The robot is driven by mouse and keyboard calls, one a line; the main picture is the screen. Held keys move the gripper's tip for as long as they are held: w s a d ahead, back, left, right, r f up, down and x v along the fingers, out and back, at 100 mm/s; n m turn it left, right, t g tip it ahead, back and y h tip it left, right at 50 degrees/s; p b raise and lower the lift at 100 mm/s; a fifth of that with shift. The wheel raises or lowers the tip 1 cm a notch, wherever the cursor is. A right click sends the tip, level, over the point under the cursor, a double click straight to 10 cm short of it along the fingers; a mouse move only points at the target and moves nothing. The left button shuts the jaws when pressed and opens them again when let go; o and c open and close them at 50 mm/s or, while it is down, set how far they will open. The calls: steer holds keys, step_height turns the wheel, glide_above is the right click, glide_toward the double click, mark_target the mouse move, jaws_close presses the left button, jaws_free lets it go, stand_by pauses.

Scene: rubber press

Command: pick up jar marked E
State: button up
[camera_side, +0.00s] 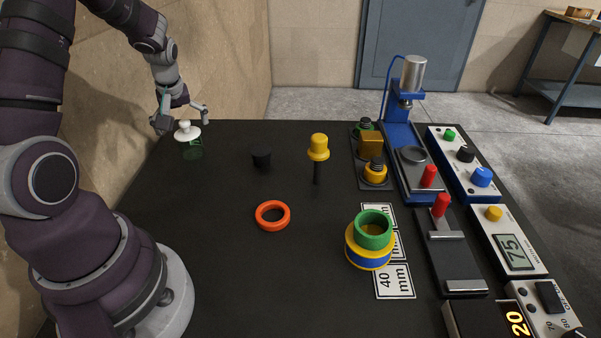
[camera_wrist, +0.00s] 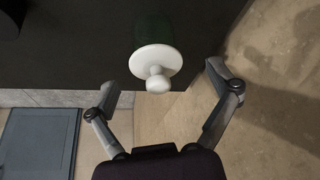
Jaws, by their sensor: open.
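A small dark green jar (camera_side: 193,150) with a white knobbed lid (camera_side: 187,131) stands near the table's back left corner. In the wrist view, its white lid (camera_wrist: 157,62) is at the upper middle, with the green body (camera_wrist: 152,28) behind it. No letter E is readable on it in either view. My gripper (camera_side: 182,118) is open and empty at the jar's lid. In the wrist view, my gripper (camera_wrist: 162,78) has its fingers spread wide, one on each side of the lid, with gaps on both sides.
A black cup-like piece (camera_side: 261,158), a yellow-capped post (camera_side: 318,148) and an orange ring (camera_side: 272,215) stand on the dark table (camera_side: 215,260). Green and yellow rings (camera_side: 372,240), a blue press (camera_side: 405,130) and control boxes (camera_side: 510,240) occupy the right. A wall (camera_side: 215,60) is close behind the jar.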

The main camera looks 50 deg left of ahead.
mark_target(188, 133)
steer(key=x, duration=0.5)
steer(key=shift+w+f, duration=0.25)
steer(key=shift+w, duration=0.05)
steer(key=shift+d, duration=0.1)
steer(key=c, duration=1.3)
